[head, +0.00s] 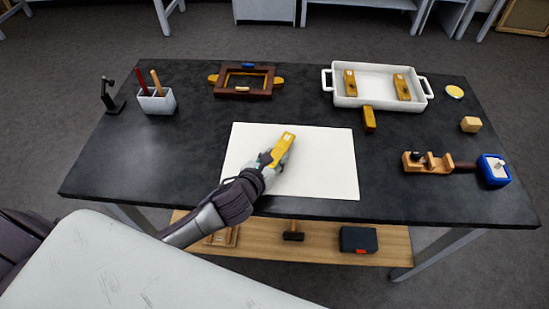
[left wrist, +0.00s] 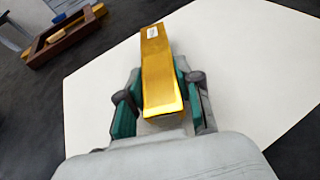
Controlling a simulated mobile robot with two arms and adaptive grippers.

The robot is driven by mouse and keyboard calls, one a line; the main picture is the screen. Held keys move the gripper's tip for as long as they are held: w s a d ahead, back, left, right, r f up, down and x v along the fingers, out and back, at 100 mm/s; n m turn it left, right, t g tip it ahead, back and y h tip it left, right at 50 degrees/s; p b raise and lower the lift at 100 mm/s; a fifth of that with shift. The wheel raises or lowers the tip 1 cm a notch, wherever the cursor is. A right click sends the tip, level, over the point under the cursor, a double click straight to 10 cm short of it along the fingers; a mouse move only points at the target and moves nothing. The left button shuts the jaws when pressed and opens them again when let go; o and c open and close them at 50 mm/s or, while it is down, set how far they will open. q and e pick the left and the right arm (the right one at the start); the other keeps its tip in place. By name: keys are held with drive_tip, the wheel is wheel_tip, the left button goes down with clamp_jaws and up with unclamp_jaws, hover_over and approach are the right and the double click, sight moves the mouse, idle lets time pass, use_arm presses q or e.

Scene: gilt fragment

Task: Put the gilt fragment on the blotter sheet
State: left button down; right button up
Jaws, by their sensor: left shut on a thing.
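A gilt fragment (head: 283,147), a gold bar with a small white label, is held in my left gripper (head: 268,160). In the left wrist view the gilt fragment (left wrist: 160,75) sits between the teal pads of the left gripper (left wrist: 160,103), which is shut on it. The white blotter sheet (head: 325,165) lies flat on the black table, and the gripper and fragment are over its left-middle part. The sheet also fills much of the left wrist view (left wrist: 245,60). I cannot tell whether the fragment touches the sheet. My right gripper is not in view.
A white tray (head: 375,101) at the back right holds two gold pieces. Another gold piece (head: 369,119) lies before it. A brown frame (head: 243,94) and a pen cup (head: 157,104) stand at the back left. A wooden rack (head: 428,169) and blue container (head: 494,182) are right.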

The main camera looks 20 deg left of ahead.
use_arm(q)
drive_tip(key=shift+f, duration=0.15)
drive_tip(key=c, duration=0.8)
unclamp_jaws()
drive_tip(key=shift+s, duration=0.1)
drive_tip(key=v, duration=1.2)
drive_tip(key=shift+b, duration=0.4)
